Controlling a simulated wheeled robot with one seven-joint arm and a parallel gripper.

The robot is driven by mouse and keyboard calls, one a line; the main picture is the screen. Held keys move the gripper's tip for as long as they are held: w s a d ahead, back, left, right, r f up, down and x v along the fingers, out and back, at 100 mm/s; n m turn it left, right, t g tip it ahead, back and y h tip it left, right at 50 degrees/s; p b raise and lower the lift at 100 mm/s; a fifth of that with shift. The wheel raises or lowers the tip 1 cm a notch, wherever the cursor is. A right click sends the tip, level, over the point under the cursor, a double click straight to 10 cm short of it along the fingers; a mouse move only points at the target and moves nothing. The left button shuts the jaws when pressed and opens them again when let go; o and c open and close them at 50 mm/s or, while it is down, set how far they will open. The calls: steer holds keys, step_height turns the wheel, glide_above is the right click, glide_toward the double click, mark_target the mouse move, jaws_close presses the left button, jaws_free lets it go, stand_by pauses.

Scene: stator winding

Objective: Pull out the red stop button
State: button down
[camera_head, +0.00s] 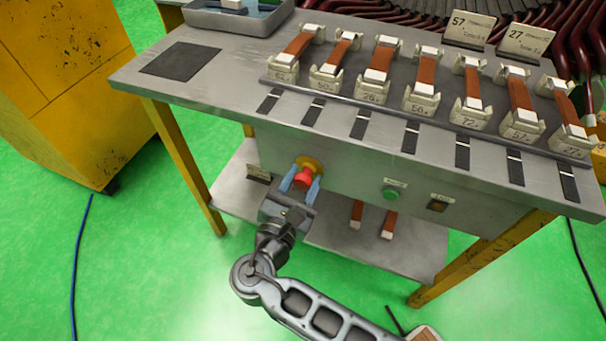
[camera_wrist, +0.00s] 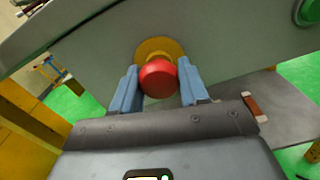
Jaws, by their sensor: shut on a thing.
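The red stop button (camera_head: 303,180) sits on a yellow round base (camera_head: 312,163) on the front panel of the workbench (camera_head: 345,172). In the wrist view the red button (camera_wrist: 158,79) is a round mushroom head in front of its yellow base (camera_wrist: 160,48). My gripper (camera_head: 301,181) has its two blue fingers on either side of the button, and it is shut on it. In the wrist view the gripper (camera_wrist: 158,84) has one finger at the left and one at the right of the red head. The button's underside is partly hidden.
A green button (camera_head: 390,193) and a dark switch (camera_head: 437,205) are on the same panel to the right. Several copper-coloured bars lie in holders on the bench top. A lower shelf (camera_head: 340,235) carries two more bars. A yellow cabinet (camera_head: 65,90) stands at left.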

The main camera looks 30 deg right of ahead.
steer(key=c, duration=0.6)
jaws_free()
steer(key=shift+s+a, duration=0.1)
steer(key=shift+a, duration=0.05)
steer(key=v, duration=0.7)
steer(key=shift+s+a, duration=0.2)
steer(key=shift+a, duration=0.05)
steer(key=shift+f, duration=0.1)
